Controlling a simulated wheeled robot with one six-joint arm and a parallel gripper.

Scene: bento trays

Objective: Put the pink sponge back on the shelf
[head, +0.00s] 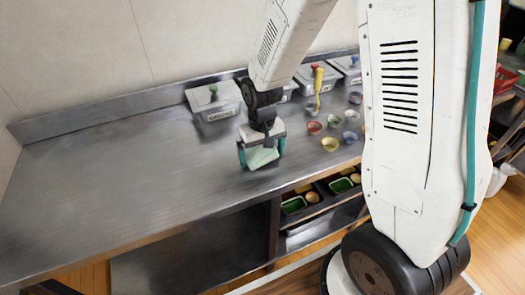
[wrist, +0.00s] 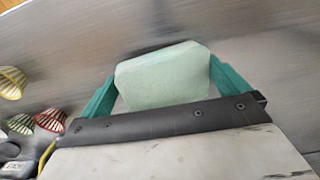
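My gripper (head: 262,158) is over the middle of the steel counter, its teal fingers pointing down. It is shut on a pale green, sponge-like block (wrist: 163,77), which also shows between the fingers in the head view (head: 261,157). The block looks mint green, and I see no pink sponge in either view. The block is low over the counter; I cannot tell whether it touches it.
Several small coloured cups (head: 330,144) stand right of my gripper. Grey lidded bins (head: 214,100) line the counter's back, one with a yellow-handled utensil (head: 318,82) in front. The counter's left half (head: 110,180) is clear.

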